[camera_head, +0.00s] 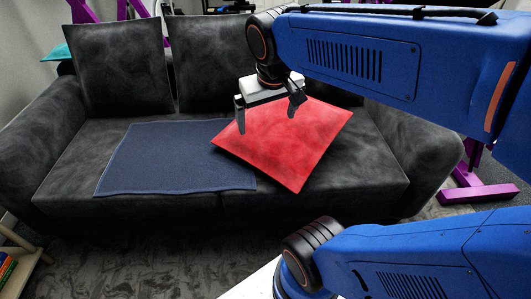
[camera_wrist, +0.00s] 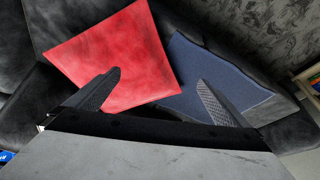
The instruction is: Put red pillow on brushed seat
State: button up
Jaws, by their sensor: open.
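The red pillow (camera_head: 290,145) lies on the right half of the dark brushed seat (camera_head: 375,160) of the sofa. Its left corner overlaps a blue cloth. In the wrist view the red pillow (camera_wrist: 120,55) fills the upper left, beyond my fingers. My gripper (camera_head: 267,120) is open and empty, with its fingers pointing down over the pillow's upper left part. In the wrist view my gripper (camera_wrist: 157,90) has its fingers wide apart, one in front of the pillow and one in front of the cloth. I cannot tell whether the fingers touch the pillow.
The blue cloth (camera_head: 170,160) lies flat on the seat's left half. Grey back cushions (camera_head: 118,70) lean behind it. A teal pillow (camera_head: 57,53) shows at the far left. Purple gym frames (camera_head: 478,192) stand at the right and behind. A small shelf (camera_head: 22,255) stands lower left.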

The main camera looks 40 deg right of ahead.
jog(key=s+a+f+n+t+y, duration=0.1)
jog(key=s+a+f+n, duration=0.1)
jog(key=s+a+f, duration=0.3)
jog(key=shift+s+a+y, duration=0.15)
jog(key=shift+s+y, duration=0.15)
jog(key=shift+s, duration=0.5)
